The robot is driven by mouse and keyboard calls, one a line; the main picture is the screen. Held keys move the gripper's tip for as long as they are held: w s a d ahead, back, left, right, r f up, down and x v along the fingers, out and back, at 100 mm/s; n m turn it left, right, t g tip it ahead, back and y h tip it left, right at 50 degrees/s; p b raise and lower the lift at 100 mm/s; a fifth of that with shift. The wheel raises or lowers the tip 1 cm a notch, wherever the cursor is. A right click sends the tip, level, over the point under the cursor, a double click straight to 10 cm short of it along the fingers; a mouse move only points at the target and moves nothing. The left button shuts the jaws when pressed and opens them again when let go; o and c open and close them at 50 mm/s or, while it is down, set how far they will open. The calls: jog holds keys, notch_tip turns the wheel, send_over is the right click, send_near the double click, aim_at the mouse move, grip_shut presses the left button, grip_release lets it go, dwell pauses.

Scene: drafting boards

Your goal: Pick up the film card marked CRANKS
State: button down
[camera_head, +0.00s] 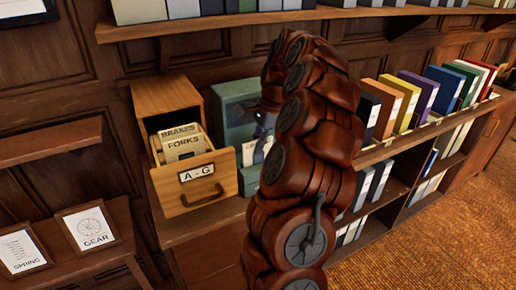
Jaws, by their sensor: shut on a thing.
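A wooden card drawer (227,173) marked A - G stands open from its cabinet (165,95). Inside, cards marked BRAKES (180,131) and FORKS (184,147) stand upright. My gripper (262,128) is over the right side of the drawer, mostly hidden behind my own brown arm. It is shut on a pale card (249,153), of which only a part shows at the drawer's right edge. No marking can be read on this card, and I cannot tell whether it is clear of the drawer. The word CRANKS is not legible anywhere.
A teal box (232,105) stands close behind the gripper. Coloured binders (425,92) line the shelf to the right. A shelf (300,14) with boxes runs above. Framed cards marked GEAR (90,228) and SPRING (20,252) stand at lower left.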

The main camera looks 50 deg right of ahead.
jog(key=shift+r+p, duration=1.45)
jog(key=shift+r, duration=4.1)
